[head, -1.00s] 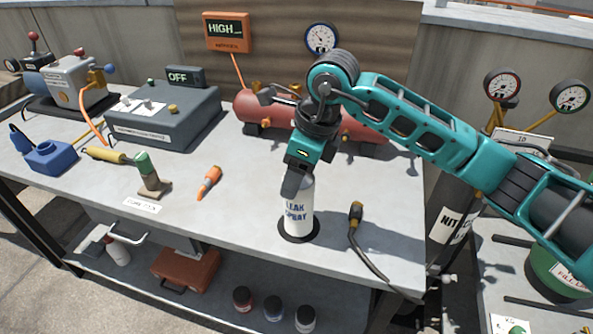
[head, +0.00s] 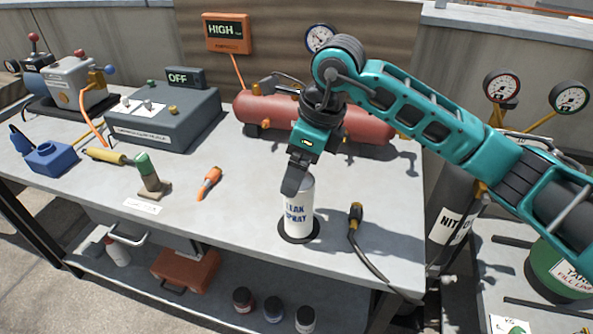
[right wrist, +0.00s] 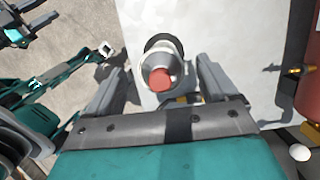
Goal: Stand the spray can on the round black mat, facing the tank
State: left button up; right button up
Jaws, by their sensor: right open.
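The white spray can (head: 299,212) stands upright on the round black mat (head: 287,237) near the table's front edge. Its LEAK SPRAY lettering shows toward the head camera. My right gripper (head: 293,187) is open, at the can's top, and its finger hides part of the can's upper left. In the right wrist view the can's red nozzle (right wrist: 160,78) shows between the two spread fingers, with gaps on both sides. A red horizontal tank (head: 270,113) lies at the back of the table. Teal and dark parts at the wrist view's upper left may be my left gripper; its jaws are unclear.
An orange tool (head: 208,183) and a green-capped item (head: 147,172) are to the left. A grey OFF box (head: 165,118) stands farther back. Clear tabletop lies between the mat and the red tank.

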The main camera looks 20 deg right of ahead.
jog(key=v, duration=1)
jog(key=shift+s+f, duration=0.1)
